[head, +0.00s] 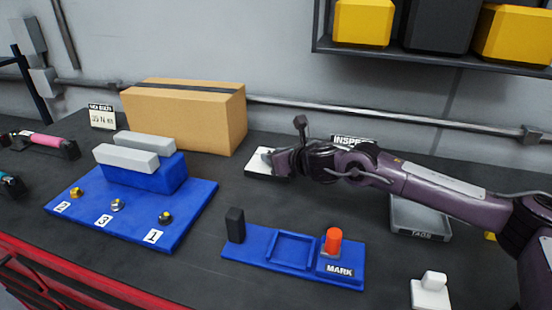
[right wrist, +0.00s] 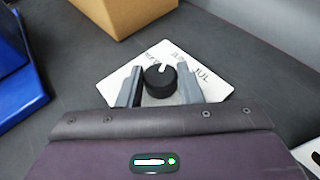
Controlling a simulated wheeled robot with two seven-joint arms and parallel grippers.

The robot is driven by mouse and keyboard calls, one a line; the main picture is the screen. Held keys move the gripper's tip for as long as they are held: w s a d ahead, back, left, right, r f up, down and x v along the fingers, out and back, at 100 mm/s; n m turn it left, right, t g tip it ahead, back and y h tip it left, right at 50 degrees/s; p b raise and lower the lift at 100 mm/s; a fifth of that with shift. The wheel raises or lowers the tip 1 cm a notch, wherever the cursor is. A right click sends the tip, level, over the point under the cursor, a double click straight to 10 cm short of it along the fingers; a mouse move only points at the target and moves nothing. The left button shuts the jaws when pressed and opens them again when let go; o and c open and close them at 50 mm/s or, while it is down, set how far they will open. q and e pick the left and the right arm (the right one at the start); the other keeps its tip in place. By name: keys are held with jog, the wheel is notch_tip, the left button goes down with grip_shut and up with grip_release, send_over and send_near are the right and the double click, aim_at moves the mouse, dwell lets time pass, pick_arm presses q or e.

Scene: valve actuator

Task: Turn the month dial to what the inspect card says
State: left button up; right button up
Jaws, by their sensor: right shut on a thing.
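The month dial is a black round knob (right wrist: 159,80) with a white pointer mark, on a white plate (right wrist: 213,88) with lettering; "JUL" seems to show on the right, the rest is hard to read. The plate also shows in the head view (head: 258,168), with the knob hidden by my gripper. My right gripper (head: 277,160) is down at the plate, its two grey fingers (right wrist: 160,74) shut on the knob from both sides. The inspect card (head: 352,140) stands behind my right arm; only its "INSPEC" heading shows, its lower part is hidden. My left gripper is out of view.
A cardboard box (head: 190,115) stands behind the dial to the left. A blue fixture with numbered knobs (head: 135,215) lies left, and a blue MARK station (head: 262,262) lies in front. A grey TAGS tray (head: 420,222) sits under my right arm.

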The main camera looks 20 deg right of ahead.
jog(key=shift+a+m+t+h+b, duration=0.1)
jog(key=shift+m+t+h+b, duration=0.2)
jog(key=shift+m+h, duration=0.55)
jog(key=shift+r+h, duration=0.1)
jog(key=shift+h, duration=0.15)
jog(key=o, duration=1)
jog(key=shift+s, duration=0.35)
jog(key=b+v, duration=0.1)
jog(key=v, duration=0.6)
